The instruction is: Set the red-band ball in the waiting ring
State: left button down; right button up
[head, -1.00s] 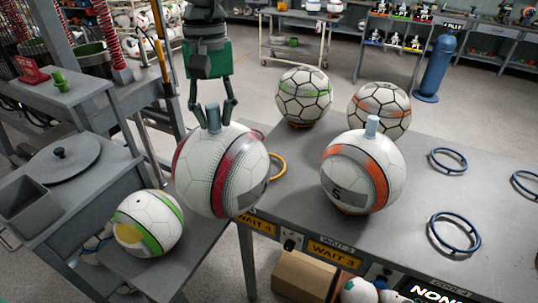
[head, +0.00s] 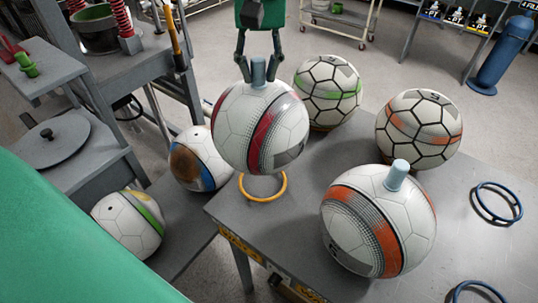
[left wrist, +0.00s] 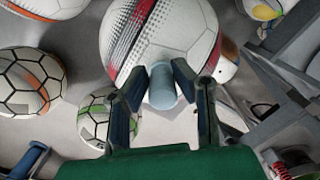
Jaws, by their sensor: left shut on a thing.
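The red-band ball (head: 232,125), white with a dark red band, hangs from the pale blue peg (head: 258,72) on its top. My left gripper (head: 258,66) is shut on that peg; the left wrist view shows both fingers (left wrist: 162,76) on either side of it. An orange-yellow ring (head: 282,189) lies on the near left corner of the table, below the ball in the picture. The ball hides the ring's far part. I cannot tell the exact gap between ball and ring. My right gripper is not in view.
An orange-band ball (head: 345,215) with a peg stands to the right on the table (head: 455,175). Green-lined (head: 320,95) and orange-lined (head: 430,125) balls stand behind. Blue rings (head: 497,203) lie at right. Two more balls (head: 128,225) (head: 200,165) sit on a lower shelf at left.

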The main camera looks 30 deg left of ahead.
aim_at(263, 87)
pick_arm(q)
jog(key=f, duration=0.4)
jog(key=shift+d+f, duration=0.35)
jog(key=shift+w+f, duration=0.1)
jog(key=shift+f, duration=0.25)
jog(key=f, duration=0.4)
jog(key=shift+a+p, duration=0.3)
jog(key=shift+a, duration=0.05)
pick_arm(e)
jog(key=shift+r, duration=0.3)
pick_arm(q)
jog(key=shift+d+f, duration=0.1)
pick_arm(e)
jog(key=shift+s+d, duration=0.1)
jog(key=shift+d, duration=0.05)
pick_arm(q)
jog(key=shift+d+f, duration=0.1)
jog(key=c, duration=1.3)
grip_release()
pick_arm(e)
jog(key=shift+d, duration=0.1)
